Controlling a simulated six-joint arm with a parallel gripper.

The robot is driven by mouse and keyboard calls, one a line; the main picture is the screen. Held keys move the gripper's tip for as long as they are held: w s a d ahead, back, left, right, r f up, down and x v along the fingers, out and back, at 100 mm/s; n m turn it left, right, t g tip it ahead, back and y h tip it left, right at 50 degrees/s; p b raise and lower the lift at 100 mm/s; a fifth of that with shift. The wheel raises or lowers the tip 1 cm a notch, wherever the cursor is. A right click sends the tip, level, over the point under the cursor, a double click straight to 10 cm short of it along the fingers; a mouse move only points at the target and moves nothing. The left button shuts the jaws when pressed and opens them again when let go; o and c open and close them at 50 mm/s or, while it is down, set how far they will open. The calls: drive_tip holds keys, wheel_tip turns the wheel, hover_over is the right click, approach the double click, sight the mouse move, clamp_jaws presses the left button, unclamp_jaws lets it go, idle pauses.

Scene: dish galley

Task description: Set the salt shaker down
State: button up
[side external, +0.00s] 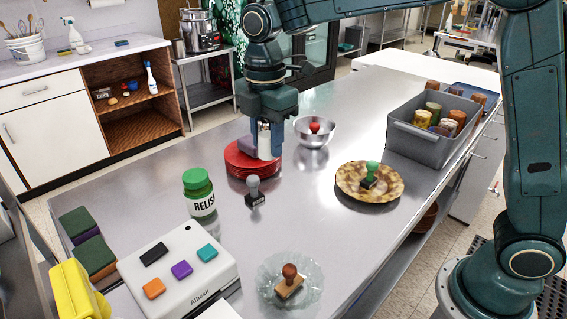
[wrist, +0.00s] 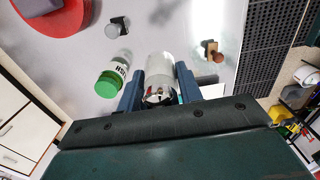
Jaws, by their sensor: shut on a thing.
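The salt shaker (side external: 264,138), pale with a clear-looking body, is upright between the two blue fingers of my gripper (side external: 265,152). In the wrist view the shaker (wrist: 160,68) fills the gap between the fingers of my gripper (wrist: 158,78), which are shut on it. In the side view the fingertips overlap the stack of red plates (side external: 236,165); the wrist view shows the red stack (wrist: 50,18) off to the upper left, apart from the shaker. The shaker's base is hidden in the side view, so I cannot tell its height above the steel counter.
A green-lidded relish jar (side external: 200,195) and a grey-knobbed stamp (side external: 254,192) stand nearby. A metal bowl (side external: 314,133), a patterned plate (side external: 352,185) with a green-knobbed stamp, a glass dish (side external: 268,270) with a wooden stamp, and a grey bin (side external: 415,145) surround some bare counter.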

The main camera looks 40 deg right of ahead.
drive_tip(key=s+d+m, duration=0.2)
drive_tip(key=s+d, duration=1)
drive_tip(key=s, duration=0.4)
drive_tip(key=shift+r, duration=0.15)
wheel_tip(320, 180, down, 16)
drive_tip(key=shift+w+f, duration=0.1)
drive_tip(key=shift+f, duration=1.9)
drive_tip(key=shift+f, duration=0.1)
